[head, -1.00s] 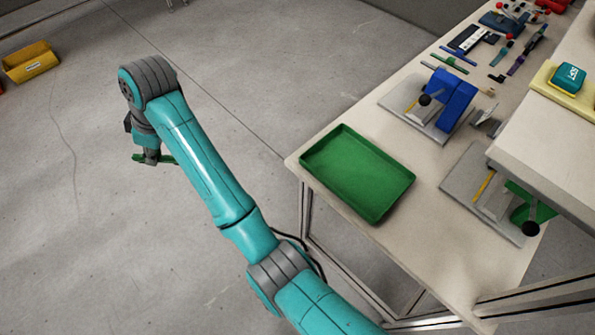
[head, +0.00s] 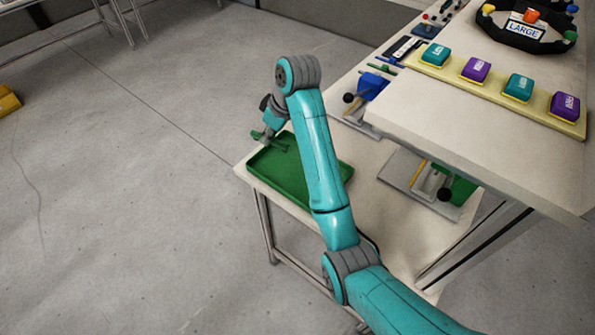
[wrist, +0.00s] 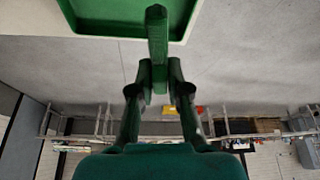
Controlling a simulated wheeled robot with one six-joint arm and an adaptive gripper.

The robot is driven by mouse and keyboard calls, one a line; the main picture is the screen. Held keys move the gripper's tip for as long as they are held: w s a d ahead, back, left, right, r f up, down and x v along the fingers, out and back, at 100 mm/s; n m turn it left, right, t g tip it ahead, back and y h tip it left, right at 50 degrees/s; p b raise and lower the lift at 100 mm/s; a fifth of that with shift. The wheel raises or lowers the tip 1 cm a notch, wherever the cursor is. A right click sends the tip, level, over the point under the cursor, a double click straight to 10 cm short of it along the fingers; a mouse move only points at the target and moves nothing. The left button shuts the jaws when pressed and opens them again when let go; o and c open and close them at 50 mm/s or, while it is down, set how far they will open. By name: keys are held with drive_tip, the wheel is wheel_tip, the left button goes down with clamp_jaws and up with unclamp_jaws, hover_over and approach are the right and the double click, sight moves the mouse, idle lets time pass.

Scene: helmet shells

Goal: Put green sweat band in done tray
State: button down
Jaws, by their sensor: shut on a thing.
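My gripper (head: 269,134) is above the far left corner of the green tray (head: 275,190), which stands at the end of the table and is partly hidden by my arm. It is shut on the green sweat band (head: 257,135), which looks like a narrow dark green strip. In the wrist view, the fingers of my gripper (wrist: 160,76) pinch the green sweat band (wrist: 157,35) near its lower end. Its upper end overlaps the rim of the green tray (wrist: 100,30). The exact height above the tray cannot be told.
A raised shelf (head: 470,115) to the right holds teal and purple labelled blocks and a dark ring marked LARGE (head: 523,28). A grey fixture plate (head: 405,170) lies on the table right of the tray. A blue fixture (head: 370,85) stands beyond it. Open floor lies left.

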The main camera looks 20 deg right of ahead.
drive_tip(key=d+m, duration=0.2)
drive_tip(key=d, duration=0.8)
drive_tip(key=shift+t+h, duration=0.3)
drive_tip(key=f, duration=0.6)
drive_tip(key=shift+s+d, duration=0.25)
drive_tip(key=shift+d, duration=0.05)
drive_tip(key=shift+f, duration=2.15)
drive_tip(key=c, duration=1.1)
unclamp_jaws()
drive_tip(key=shift+f, duration=0.1)
drive_tip(key=shift+c, duration=0.2)
